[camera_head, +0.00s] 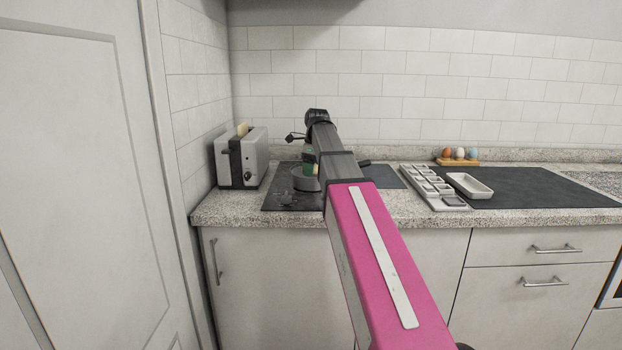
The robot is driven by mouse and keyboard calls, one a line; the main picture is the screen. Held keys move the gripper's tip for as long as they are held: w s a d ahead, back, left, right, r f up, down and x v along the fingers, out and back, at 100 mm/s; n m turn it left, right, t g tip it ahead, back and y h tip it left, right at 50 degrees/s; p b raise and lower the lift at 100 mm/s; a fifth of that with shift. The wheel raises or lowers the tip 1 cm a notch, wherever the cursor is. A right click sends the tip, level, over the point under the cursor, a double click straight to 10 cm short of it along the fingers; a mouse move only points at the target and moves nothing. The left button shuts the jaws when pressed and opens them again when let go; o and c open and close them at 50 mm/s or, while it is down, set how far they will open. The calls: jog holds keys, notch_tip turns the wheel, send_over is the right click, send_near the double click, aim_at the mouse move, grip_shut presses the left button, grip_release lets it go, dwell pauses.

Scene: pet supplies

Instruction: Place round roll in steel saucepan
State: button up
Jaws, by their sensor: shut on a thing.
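A grey round pan, which I take for the steel saucepan (304,181), stands on the dark hob at the back left of the counter. My arm hides its right side; a dark handle shows to the right of the arm. My gripper (310,158) is mostly hidden behind my own arm, at the pan's far side or above it. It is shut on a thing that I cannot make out. A small green and yellow patch shows at the pan's rim; I cannot tell what it is. I cannot make out the round roll.
A toaster (240,158) with bread in its slot stands left of the hob (279,200). To the right are a compartment tray (431,187), a white dish (469,186) and an egg holder (458,162) with coloured eggs. The dark mat (550,190) has free room.

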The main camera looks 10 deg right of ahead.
jog(key=shift+f, duration=1.85)
jog(key=shift+f, duration=0.15)
jog(key=o, duration=0.6)
jog(key=r, duration=0.4)
jog(key=d+r, duration=0.1)
jog(key=r, duration=0.7)
jog(key=shift+s+d+r, duration=0.15)
jog(key=shift+s, duration=0.2)
